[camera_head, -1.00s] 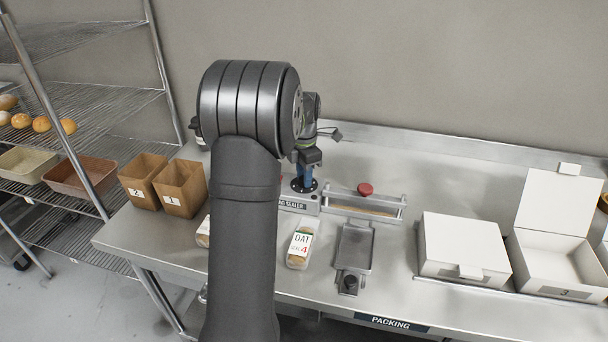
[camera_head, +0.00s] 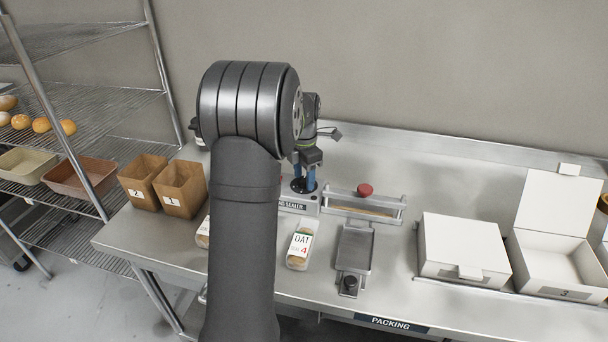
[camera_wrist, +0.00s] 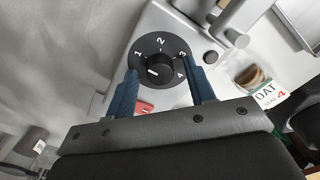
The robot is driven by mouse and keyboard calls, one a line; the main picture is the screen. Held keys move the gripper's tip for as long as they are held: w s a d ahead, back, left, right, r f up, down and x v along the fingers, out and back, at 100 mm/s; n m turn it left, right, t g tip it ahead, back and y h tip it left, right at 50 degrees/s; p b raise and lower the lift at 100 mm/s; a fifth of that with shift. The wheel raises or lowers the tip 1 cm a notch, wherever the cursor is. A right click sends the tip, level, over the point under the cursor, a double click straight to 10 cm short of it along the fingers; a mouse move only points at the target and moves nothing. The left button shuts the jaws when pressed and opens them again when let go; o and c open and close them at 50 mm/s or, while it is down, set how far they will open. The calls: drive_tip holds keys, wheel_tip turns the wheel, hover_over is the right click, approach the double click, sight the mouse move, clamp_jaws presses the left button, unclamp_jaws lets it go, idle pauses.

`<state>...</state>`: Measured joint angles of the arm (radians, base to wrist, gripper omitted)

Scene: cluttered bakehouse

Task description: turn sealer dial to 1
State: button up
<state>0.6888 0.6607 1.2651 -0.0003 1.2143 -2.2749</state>
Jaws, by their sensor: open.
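The sealer (camera_head: 292,207) stands on the steel table, mostly behind my arm in the head view. Its dial (camera_wrist: 146,48) is a black disc with white numbers 1 to 4 and a raised round knob (camera_wrist: 160,65) in the middle. A short white mark shows on the knob's lower left side, off the number 1; its exact setting is hard to tell. My gripper (camera_wrist: 161,75) is open, its blue fingers on either side of the knob with gaps between. In the head view my gripper (camera_head: 304,178) is just over the dial.
A red switch (camera_wrist: 144,108) sits beside the dial. The sealer's bar with a red knob (camera_head: 365,190) is to the right. An OAT bag (camera_head: 299,247) labelled 4 and a grey tray (camera_head: 356,248) lie in front. White boxes (camera_head: 462,245) stand right, paper bags (camera_head: 180,188) left.

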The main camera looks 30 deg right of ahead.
sight(304, 179)
wheel_tip(304, 179, up, 17)
drive_tip(key=shift+r, duration=0.2)
idle(0.3)
idle(0.4)
wheel_tip(304, 179, down, 18)
drive_tip(key=shift+r, duration=0.25)
idle(0.3)
drive_tip(key=shift+r, duration=0.1)
